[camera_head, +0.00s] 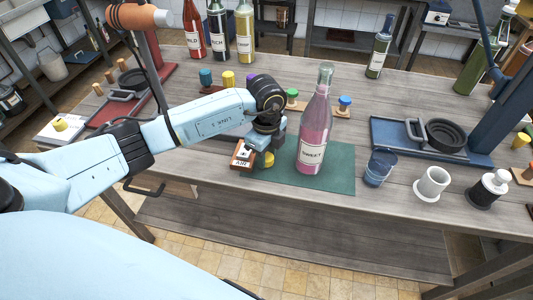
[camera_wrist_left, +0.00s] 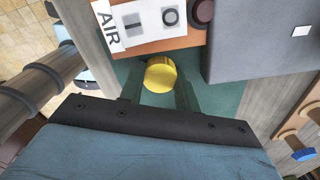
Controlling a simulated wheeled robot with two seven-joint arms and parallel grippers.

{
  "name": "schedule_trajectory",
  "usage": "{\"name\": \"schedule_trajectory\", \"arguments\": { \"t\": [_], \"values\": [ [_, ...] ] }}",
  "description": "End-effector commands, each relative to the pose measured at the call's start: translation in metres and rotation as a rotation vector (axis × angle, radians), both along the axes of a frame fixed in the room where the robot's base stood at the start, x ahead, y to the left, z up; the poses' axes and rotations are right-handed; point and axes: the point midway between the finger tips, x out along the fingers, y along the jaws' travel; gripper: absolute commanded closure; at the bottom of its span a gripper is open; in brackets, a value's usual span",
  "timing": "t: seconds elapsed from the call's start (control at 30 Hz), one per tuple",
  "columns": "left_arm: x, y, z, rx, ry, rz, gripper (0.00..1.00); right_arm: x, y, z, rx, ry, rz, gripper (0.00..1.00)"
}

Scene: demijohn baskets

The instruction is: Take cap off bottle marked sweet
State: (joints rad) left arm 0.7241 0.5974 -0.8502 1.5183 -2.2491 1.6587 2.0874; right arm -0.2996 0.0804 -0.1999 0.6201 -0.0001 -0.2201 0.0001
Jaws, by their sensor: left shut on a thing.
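The bottle marked SWEET (camera_head: 313,130) stands upright on a green mat (camera_head: 335,178) and holds pink liquid. Its neck narrows to a greyish, clear-looking top; I cannot tell whether a cap sits on it. My left gripper (camera_head: 266,152) is left of the bottle, low over the mat and apart from the bottle. Its fingers are shut on a small yellow cap-like piece (camera_wrist_left: 160,75), which also shows in the head view (camera_head: 267,159). The bottle cannot be made out in the left wrist view. My right gripper is not in view.
A small box marked AIR (camera_head: 241,157) is beside my left gripper. A blue-tinted glass (camera_head: 380,168) and a white cup (camera_head: 432,183) stand right of the bottle. Coloured stoppers, including green (camera_head: 291,97) and blue (camera_head: 344,104), stand behind. More bottles stand at the back.

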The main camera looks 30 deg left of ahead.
Motion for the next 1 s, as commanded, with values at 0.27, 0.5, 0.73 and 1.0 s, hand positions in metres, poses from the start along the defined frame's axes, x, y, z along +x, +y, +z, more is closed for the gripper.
{"name": "schedule_trajectory", "arguments": {
  "t": [0.27,0.5,0.73,1.0],
  "values": [
    [0.000,0.000,-0.003,0.000,0.001,-0.001,0.50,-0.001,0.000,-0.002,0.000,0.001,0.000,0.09],
    [0.000,0.000,-0.003,0.000,0.001,-0.001,0.46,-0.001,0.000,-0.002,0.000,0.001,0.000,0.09],
    [0.001,0.000,0.011,-0.001,-0.003,-0.002,0.46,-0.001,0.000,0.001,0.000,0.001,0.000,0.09],
    [0.001,0.000,0.068,-0.001,-0.005,-0.002,0.46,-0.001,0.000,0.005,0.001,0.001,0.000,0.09]
  ]
}}
